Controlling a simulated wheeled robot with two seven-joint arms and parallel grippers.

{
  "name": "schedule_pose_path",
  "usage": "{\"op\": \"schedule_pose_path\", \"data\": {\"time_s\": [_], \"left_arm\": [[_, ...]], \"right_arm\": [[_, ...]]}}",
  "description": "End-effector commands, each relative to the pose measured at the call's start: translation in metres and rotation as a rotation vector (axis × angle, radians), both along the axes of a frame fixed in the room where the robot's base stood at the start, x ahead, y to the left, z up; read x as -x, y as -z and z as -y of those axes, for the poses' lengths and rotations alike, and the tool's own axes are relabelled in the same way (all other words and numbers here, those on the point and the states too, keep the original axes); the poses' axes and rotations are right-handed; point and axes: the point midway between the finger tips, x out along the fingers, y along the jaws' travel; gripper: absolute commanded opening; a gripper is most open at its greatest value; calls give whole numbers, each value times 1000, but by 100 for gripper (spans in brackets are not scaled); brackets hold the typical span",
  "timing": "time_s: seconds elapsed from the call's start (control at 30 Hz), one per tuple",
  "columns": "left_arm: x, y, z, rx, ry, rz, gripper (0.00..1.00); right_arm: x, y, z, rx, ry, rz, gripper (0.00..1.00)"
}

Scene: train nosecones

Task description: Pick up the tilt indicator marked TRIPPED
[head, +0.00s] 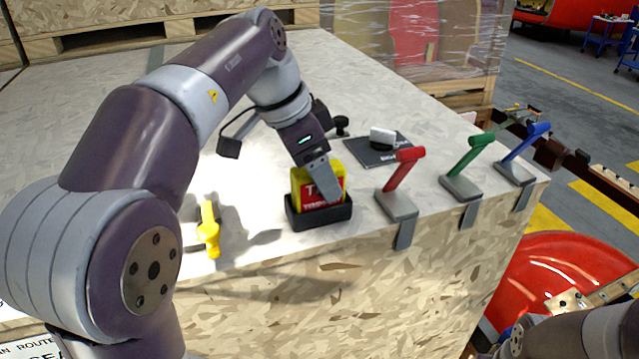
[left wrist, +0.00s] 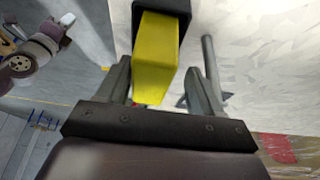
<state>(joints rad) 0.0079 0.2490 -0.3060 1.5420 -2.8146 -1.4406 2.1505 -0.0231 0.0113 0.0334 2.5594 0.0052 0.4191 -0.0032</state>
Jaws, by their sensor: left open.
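The tilt indicator (head: 307,192) is a yellow block with a red label; its lettering is partly covered by my finger, with part of a word like TRIPPED showing. It stands upright in a black holder (head: 322,216) near the crate's front edge. My left gripper (head: 325,185) is open and reaches down over the indicator. In the left wrist view the yellow indicator (left wrist: 155,62) lies between the two fingers, with a gap visible at the right finger; contact at the left finger is unclear. The black holder's end (left wrist: 140,12) shows beyond it.
The crate top (head: 100,100) bears a yellow lever (head: 208,228) to the left, and red (head: 403,172), green (head: 468,158) and blue (head: 524,143) levers to the right. A black plate with a white knob (head: 382,137) lies behind the holder.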

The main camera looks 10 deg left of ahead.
Motion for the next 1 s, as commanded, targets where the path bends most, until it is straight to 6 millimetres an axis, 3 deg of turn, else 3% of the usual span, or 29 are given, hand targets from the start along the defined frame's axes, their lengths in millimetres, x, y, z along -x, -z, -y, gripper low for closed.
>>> {"op": "schedule_pose_path", "data": {"time_s": [0.23,0.4,0.77,1.0], "left_arm": [[-1,3,1,0,0,3,63],[-1,3,1,0,1,2,11],[-1,1,1,-1,1,1,10],[-2,-34,1,-1,2,4,10]], "right_arm": [[0,0,0,0,0,0,0],[0,0,0,0,0,0,0],[0,1,0,0,0,0,0],[0,3,0,0,0,-1,0]]}}
